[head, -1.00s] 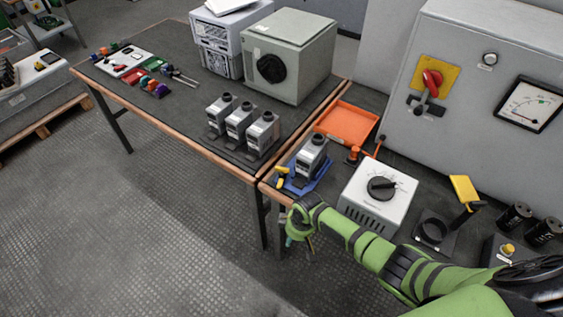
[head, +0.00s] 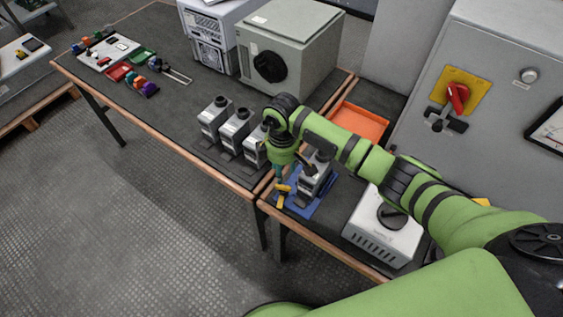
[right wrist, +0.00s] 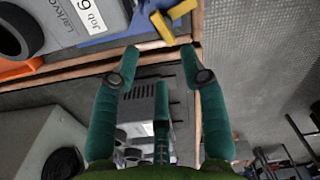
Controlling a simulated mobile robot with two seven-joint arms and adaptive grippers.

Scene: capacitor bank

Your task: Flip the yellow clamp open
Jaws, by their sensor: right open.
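The yellow clamp (head: 282,201) sits at the near left edge of a blue plate (head: 324,206), close to the table's front edge. A grey capacitor unit (head: 312,186) stands on that plate beside the clamp. My right gripper (head: 279,176) points down just above the clamp, and the arm partly hides the unit. In the right wrist view the green fingers are spread and empty. The clamp (right wrist: 164,27) lies past their tips, near the top edge, with the labelled unit (right wrist: 92,18) to its left. Contact with the clamp is not visible. My left gripper is out of view.
Several similar grey units (head: 235,130) stand left of my right gripper. An orange tray (head: 360,124) lies behind the plate. A white box with a black knob (head: 382,236) stands to the right. The grey cabinet (head: 490,125) bounds the back right.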

